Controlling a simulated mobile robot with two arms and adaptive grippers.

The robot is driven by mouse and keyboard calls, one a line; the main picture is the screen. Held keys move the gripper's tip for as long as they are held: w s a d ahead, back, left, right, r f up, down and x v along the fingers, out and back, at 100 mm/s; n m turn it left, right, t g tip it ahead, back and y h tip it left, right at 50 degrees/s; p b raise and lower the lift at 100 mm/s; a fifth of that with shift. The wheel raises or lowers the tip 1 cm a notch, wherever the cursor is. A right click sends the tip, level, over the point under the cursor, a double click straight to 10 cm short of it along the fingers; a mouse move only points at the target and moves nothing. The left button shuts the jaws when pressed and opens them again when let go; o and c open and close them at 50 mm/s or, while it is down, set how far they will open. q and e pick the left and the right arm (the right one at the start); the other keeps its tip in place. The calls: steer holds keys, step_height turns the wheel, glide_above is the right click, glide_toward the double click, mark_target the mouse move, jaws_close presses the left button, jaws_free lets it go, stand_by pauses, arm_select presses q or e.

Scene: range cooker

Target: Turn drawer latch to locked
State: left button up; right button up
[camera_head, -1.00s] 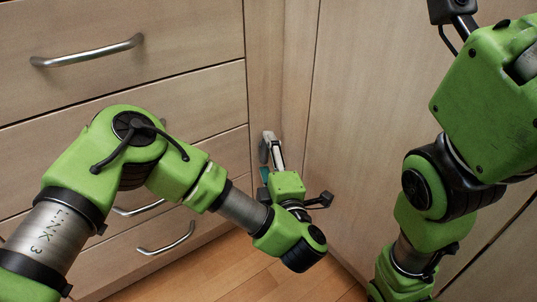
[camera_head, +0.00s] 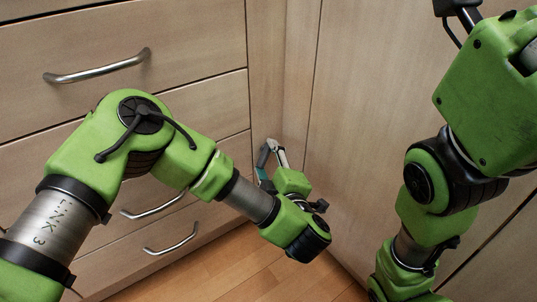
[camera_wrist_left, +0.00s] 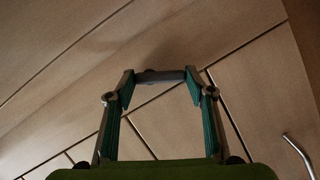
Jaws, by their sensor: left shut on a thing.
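The drawer latch (camera_wrist_left: 160,76) shows in the left wrist view as a short grey bar spanning the gap between the fingertips, against the wooden front. My left gripper (camera_wrist_left: 158,84) is shut on it, with a teal-lined finger at each end of the bar. In the head view my left gripper (camera_head: 271,149) is low by the inner corner where the drawer fronts meet the right-hand panel. There the latch is small and hard to tell from the fingers. My right arm stands at the right; its gripper is out of view.
Wooden drawer fronts (camera_head: 190,45) with metal bar handles (camera_head: 98,68) fill the left. A tall wooden panel (camera_head: 365,60) stands close on the right. Wooden floor (camera_head: 235,275) is clear below. My left forearm covers part of the lower drawers.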

arm_select(q)
steer(key=m+g+p, duration=0.1)
steer(key=m+p, duration=0.1)
steer(key=r+m+g+y+p, duration=0.1)
steer(key=m, duration=0.1)
steer(key=shift+s+p, duration=0.1)
steer(key=shift+p, duration=0.25)
steer(key=shift+r+m+g+y+p, duration=0.2)
steer(key=shift+m+g+y+p, duration=0.2)
steer(key=shift+m+g+p, duration=0.45)
steer(key=shift+r+m+y, duration=0.1)
steer(key=shift+m+y, duration=0.4)
steer(key=shift+m, duration=0.45)
steer(key=shift+m+g+p, duration=0.25)
steer(key=shift+m+p, duration=0.05)
steer(key=shift+p, duration=0.1)
steer(key=shift+m+y, duration=0.3)
steer(key=o, duration=1.1)
steer(key=shift+r, duration=0.1)
